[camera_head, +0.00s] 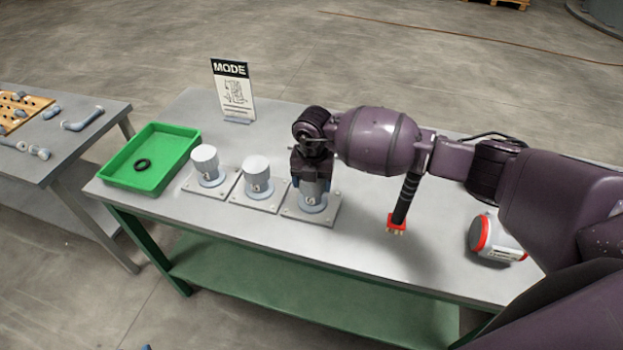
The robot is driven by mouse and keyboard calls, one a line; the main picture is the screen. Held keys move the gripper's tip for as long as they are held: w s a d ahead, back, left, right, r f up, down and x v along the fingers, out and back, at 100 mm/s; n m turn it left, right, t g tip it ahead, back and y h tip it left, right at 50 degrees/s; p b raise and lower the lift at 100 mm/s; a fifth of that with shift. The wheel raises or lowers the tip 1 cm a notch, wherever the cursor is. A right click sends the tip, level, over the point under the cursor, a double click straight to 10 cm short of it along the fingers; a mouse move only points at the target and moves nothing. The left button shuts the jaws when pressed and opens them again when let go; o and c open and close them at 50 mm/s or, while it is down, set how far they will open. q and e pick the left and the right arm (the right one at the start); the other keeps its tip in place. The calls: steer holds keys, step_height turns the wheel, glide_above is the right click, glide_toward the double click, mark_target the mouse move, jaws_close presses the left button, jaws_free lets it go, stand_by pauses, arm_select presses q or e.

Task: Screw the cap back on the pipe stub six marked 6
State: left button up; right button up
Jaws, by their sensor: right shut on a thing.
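My right gripper (311,181) points down over the rightmost of three plate-mounted pipe stubs. It is shut on a grey cap (313,188) at the top of that stub. The stub's flange and base plate (325,213) show below; its mark looks like a 6, though it is small. The gripper hides the upper part of the cap, and I cannot tell how far the cap sits on the thread. The middle stub (257,183) and the left stub (206,165) each carry a pale grey cap. My left gripper is not in view.
A green tray (112,172) holding a black ring (142,165) is at the table's left end. A MODE sign (232,92) stands behind. A black-handled, red-headed brush (397,225) and a red-white container (496,238) are right. A side table (60,155) holds pipe parts.

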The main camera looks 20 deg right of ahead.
steer(key=shift+w+d+r+m, duration=0.25)
steer(key=shift+w+d+m, duration=0.1)
steer(key=shift+d, duration=0.1)
steer(key=shift+m+p, duration=0.5)
steer(key=shift+m, duration=1.35)
steer(key=shift+c, duration=1.3)
steer(key=shift+d+f+m, duration=0.1)
steer(key=shift+f+m, duration=0.05)
steer(key=shift+m, duration=0.25)
steer(key=shift+s, duration=0.1)
steer(key=o, duration=1.4)
steer(key=shift+s+d, duration=0.1)
steer(key=shift+s, duration=0.1)
steer(key=shift+a+f, duration=0.1)
steer(key=shift+a, duration=0.15)
